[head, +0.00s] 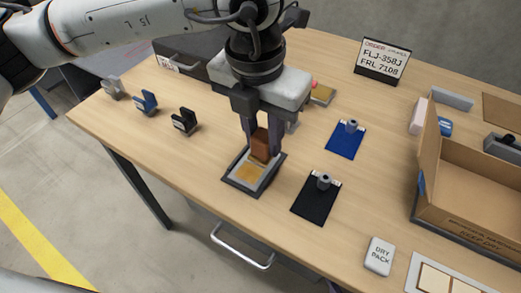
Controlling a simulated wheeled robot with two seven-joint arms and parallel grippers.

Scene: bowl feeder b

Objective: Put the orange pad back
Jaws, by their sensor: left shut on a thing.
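My left gripper (261,140) comes down from the top of the head view, with a finger on each side of a brown-orange block (260,147). It is shut on this block and holds it upright over the far part of a dark-rimmed tray (237,181). A flat orange-yellow pad (250,172) shows inside the tray, just below and in front of the block. I cannot tell whether the block's lower edge touches the tray. Which of the two is the task's orange pad is not certain. My right gripper is out of view.
A black mat (311,206) and a blue mat (345,143) lie to the right, each with a small grey part. An open cardboard box (470,205) stands farther right. A white dry pack (379,256) lies near the front edge. Several small stands (184,121) line the left side.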

